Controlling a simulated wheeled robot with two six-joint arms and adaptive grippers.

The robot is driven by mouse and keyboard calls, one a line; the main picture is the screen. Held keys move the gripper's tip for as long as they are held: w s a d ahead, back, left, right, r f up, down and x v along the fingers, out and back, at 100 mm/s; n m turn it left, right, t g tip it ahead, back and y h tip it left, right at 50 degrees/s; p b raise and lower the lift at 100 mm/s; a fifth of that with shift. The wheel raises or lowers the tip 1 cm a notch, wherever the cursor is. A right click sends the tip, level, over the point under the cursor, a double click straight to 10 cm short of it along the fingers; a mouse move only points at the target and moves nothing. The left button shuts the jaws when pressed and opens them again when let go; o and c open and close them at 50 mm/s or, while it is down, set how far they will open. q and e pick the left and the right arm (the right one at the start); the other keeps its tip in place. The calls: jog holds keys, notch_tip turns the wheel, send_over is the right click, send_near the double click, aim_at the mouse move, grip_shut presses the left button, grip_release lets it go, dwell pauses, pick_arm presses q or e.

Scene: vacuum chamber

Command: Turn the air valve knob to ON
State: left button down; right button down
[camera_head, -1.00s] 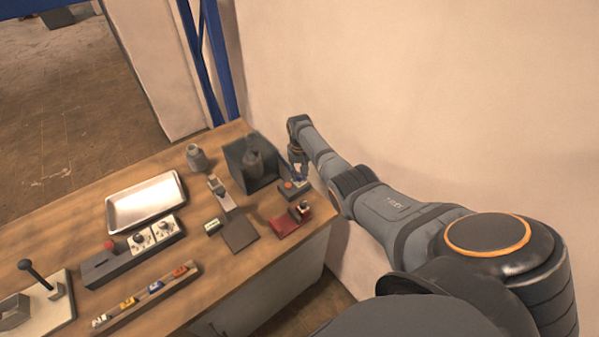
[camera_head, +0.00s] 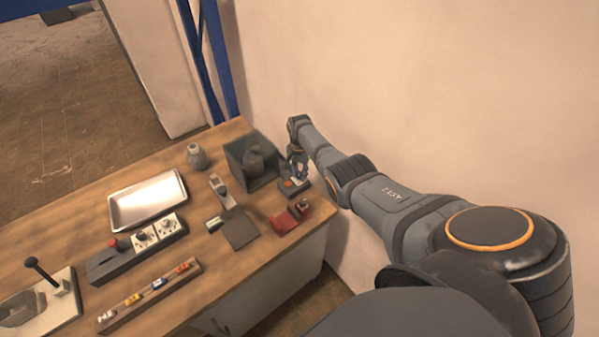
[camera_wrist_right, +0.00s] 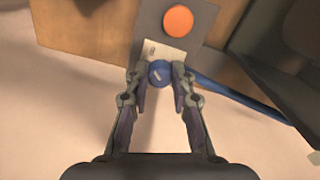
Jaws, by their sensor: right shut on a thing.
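The air valve knob is a round blue knob (camera_wrist_right: 160,73) with a pale pointer mark, set on a pale plate on a small dark box (camera_head: 292,189). An orange round button (camera_wrist_right: 178,21) sits on the same box. My right gripper (camera_wrist_right: 160,80) reaches down to the box at the table's far right corner, its two fingers on either side of the blue knob and shut on it. In the head view the fingers (camera_head: 298,176) partly hide the knob. The ON marking is too small to read. My left gripper is in neither view.
A dark open bin (camera_head: 237,158) holding a grey bottle stands just left of the box. A red device (camera_head: 284,223) lies in front. A metal tray (camera_head: 120,215), switch panels and a lever unit lie further left. A wall rises close behind my right arm.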

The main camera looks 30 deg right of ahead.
jog(key=shift+w+r+m, duration=0.1)
jog(key=shift+m, duration=0.2)
jog(key=c, duration=1.4)
grip_release()
notch_tip(320, 180, up, 12)
